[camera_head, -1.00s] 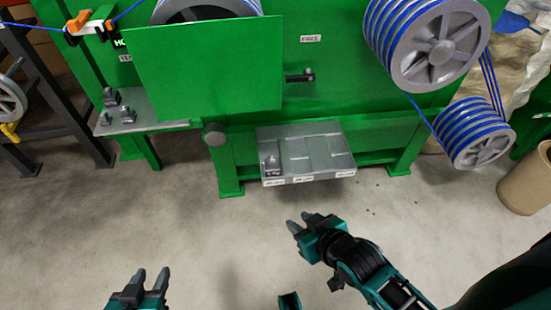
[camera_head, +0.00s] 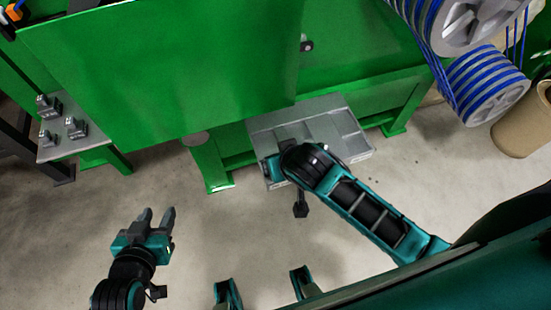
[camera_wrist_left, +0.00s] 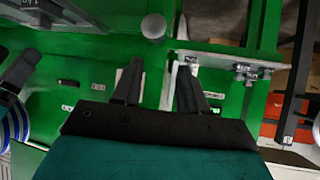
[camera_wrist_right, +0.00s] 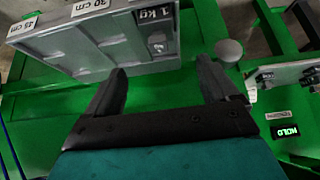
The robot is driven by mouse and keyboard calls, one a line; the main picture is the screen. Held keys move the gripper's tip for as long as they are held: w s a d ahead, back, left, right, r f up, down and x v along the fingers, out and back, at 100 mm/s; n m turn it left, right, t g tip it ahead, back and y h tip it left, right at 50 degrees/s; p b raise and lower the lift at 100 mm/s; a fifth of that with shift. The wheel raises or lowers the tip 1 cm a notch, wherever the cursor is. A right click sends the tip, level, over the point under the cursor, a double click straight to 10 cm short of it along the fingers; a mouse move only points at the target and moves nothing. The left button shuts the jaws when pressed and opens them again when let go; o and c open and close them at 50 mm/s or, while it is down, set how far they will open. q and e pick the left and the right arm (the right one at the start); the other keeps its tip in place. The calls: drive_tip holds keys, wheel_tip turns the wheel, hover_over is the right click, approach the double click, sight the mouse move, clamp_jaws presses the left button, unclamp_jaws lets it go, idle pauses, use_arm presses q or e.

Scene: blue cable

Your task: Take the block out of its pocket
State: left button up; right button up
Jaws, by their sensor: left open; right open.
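The grey tray (camera_head: 340,125) with pockets sticks out from the front of the green machine. In the right wrist view, the tray (camera_wrist_right: 85,45) shows distance labels, and a grey block marked 1 kg (camera_wrist_right: 157,35) sits at its end. My right gripper (camera_wrist_right: 160,70) is open and empty; the block shows beyond its fingertips, apart from them. In the head view my right arm hides the block and the right fingertips. My left gripper (camera_head: 156,216) is open and empty, over the floor left of the tray.
A large green panel (camera_head: 160,75) stands above the tray. A side shelf (camera_head: 62,145) with several grey weights (camera_head: 75,127) is at the left. A round grey knob (camera_wrist_right: 229,50) is close by the right fingertips. Reels with blue cable (camera_head: 485,85) are at the right. Open floor lies in front.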

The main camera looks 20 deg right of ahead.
drive_tip(key=b+x, duration=0.1)
drive_tip(key=x, duration=0.5)
drive_tip(key=shift+s+b, duration=0.15)
drive_tip(key=shift+b, duration=0.2)
drive_tip(key=shift+f, duration=0.2)
drive_tip(key=b+x, duration=0.2)
drive_tip(key=x, duration=0.2)
drive_tip(key=shift+w+d+f, duration=0.1)
drive_tip(key=shift+w+f, duration=0.05)
drive_tip(key=shift+w, duration=0.2)
drive_tip(key=shift+w+f, duration=0.2)
drive_tip(key=shift+f, duration=0.05)
drive_tip(key=c, duration=1.2)
clamp_jaws()
use_arm(q)
drive_tip(key=shift+w+d+f+h, duration=0.15)
drive_tip(key=shift+w+d+f, duration=0.05)
drive_tip(key=shift+d+f, duration=0.25)
drive_tip(key=shift+w+d+f+h, duration=0.15)
drive_tip(key=shift+d+f, duration=0.2)
drive_tip(key=shift+d, duration=0.2)
use_arm(e)
drive_tip(key=shift+w+r, duration=0.1)
drive_tip(key=shift+w, duration=0.05)
